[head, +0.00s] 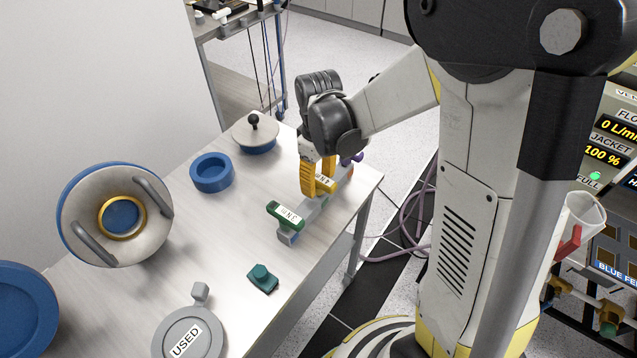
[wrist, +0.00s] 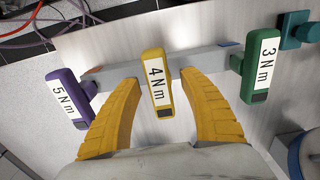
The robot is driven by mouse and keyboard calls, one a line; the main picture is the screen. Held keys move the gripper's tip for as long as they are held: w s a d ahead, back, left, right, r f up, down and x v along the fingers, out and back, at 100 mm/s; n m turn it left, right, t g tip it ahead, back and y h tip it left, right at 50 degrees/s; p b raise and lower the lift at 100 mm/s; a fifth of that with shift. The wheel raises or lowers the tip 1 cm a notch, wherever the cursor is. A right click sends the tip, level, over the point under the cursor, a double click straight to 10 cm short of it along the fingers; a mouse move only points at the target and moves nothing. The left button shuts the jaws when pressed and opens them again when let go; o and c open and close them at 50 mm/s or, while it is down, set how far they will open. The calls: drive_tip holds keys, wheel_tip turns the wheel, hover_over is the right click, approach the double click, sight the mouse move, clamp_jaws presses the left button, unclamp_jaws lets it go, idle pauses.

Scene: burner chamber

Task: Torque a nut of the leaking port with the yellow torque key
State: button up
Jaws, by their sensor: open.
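The yellow torque key (wrist: 157,90), labelled 4 Nm, sits at the middle of a grey rack (wrist: 212,59) in the wrist view. In the head view its label (head: 323,181) shows at my gripper (head: 317,178). My gripper's yellow fingers (wrist: 159,78) are open, one on each side of the key, with visible gaps. A purple key (wrist: 69,97) marked 5 Nm is left of it, and a green key (wrist: 261,66) marked 3 Nm is right. I cannot make out the leaking port or its nut.
The rack stands near the table's (head: 237,245) right edge. A teal fitting (head: 263,278), a blue ring (head: 212,172), a knobbed lid (head: 255,131), a round handled flange (head: 115,215) and a grey USED container (head: 187,335) share the table. A control panel (head: 612,150) is at right.

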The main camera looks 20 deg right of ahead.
clamp_jaws()
idle(0.3)
drive_tip(key=shift+r+p, duration=0.5)
drive_tip(key=shift+r, duration=0.1)
drive_tip(key=r, duration=0.1)
drive_tip(key=r+p, duration=0.1)
drive_tip(key=r, duration=0.1)
drive_tip(key=r+p, duration=0.1)
drive_tip(key=shift+s+d+r, duration=0.15)
drive_tip(key=shift+s+d, duration=0.05)
drive_tip(key=shift+d, duration=0.1)
drive_tip(key=s+d+r+p, duration=0.3)
drive_tip(key=s+d+r, duration=0.2)
drive_tip(key=d, duration=0.4)
drive_tip(key=shift+s+d+r+p, duration=0.3)
drive_tip(key=shift+r+p, duration=0.1)
drive_tip(key=shift+r, duration=0.1)
